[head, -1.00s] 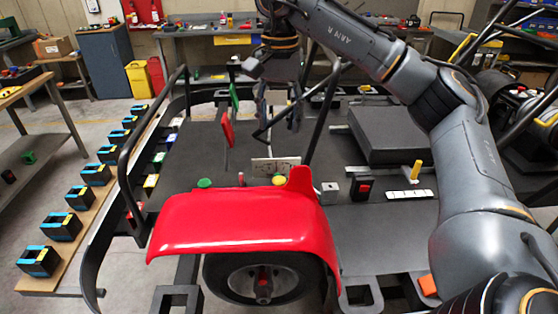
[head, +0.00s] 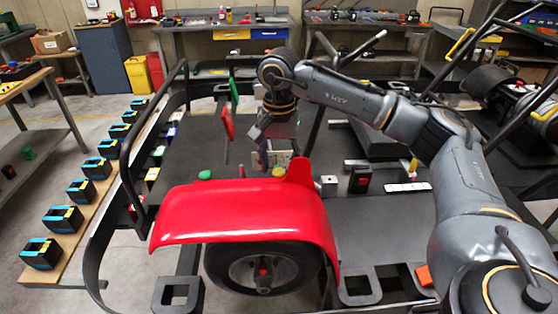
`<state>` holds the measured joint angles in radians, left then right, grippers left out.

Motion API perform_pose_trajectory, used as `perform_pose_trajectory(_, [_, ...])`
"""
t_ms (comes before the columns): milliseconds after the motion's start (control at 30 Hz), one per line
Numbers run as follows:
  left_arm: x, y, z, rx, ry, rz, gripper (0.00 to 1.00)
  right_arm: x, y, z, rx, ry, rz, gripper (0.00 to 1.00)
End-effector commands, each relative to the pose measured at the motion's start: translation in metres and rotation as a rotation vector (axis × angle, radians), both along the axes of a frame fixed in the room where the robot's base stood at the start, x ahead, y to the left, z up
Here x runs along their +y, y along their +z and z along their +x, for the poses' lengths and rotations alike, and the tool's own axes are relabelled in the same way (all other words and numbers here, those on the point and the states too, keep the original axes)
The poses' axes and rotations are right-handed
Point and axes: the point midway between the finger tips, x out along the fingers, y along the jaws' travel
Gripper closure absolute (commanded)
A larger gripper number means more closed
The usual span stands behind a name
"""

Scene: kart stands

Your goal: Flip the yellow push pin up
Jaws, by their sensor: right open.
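A small yellow piece (head: 279,171), which looks like the push pin, shows just behind the upper edge of the red fender (head: 235,212). Its lower part is hidden, and I cannot tell which way it lies. My right gripper (head: 266,158) points down just behind and left of it, open and apparently empty. I cannot tell whether a finger touches the yellow piece. A second yellow piece (head: 413,166) stands upright farther right on the kart. My left gripper is out of view.
A green piece (head: 205,174) and a red one (head: 241,171) stand behind the fender. Red (head: 227,122) and green (head: 235,90) upright panels rise left of my gripper. A black block with a red top (head: 361,180) and a white strip (head: 408,187) lie right.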

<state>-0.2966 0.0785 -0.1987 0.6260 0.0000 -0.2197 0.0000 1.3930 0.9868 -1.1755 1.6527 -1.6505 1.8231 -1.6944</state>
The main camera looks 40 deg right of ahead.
Motion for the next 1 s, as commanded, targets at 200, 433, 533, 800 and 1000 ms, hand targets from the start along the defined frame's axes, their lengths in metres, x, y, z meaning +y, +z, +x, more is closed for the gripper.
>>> perform_pose_trajectory(200, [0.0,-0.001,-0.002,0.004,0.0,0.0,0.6,0.0,-0.001,0.0,0.0,0.0,0.0,0.48])
perform_pose_trajectory(433, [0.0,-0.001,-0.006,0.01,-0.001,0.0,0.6,0.0,-0.001,0.0,0.0,-0.001,0.0,0.93])
perform_pose_trajectory(533, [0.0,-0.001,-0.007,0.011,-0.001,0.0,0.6,0.0,-0.001,0.0,0.001,-0.001,-0.001,1.0])
perform_pose_trajectory(800, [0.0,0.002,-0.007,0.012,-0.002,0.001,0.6,0.0,0.013,0.001,-0.001,-0.001,0.001,1.0])
perform_pose_trajectory(1000, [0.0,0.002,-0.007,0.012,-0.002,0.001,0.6,-0.001,0.017,0.001,-0.001,-0.002,0.0,1.0])
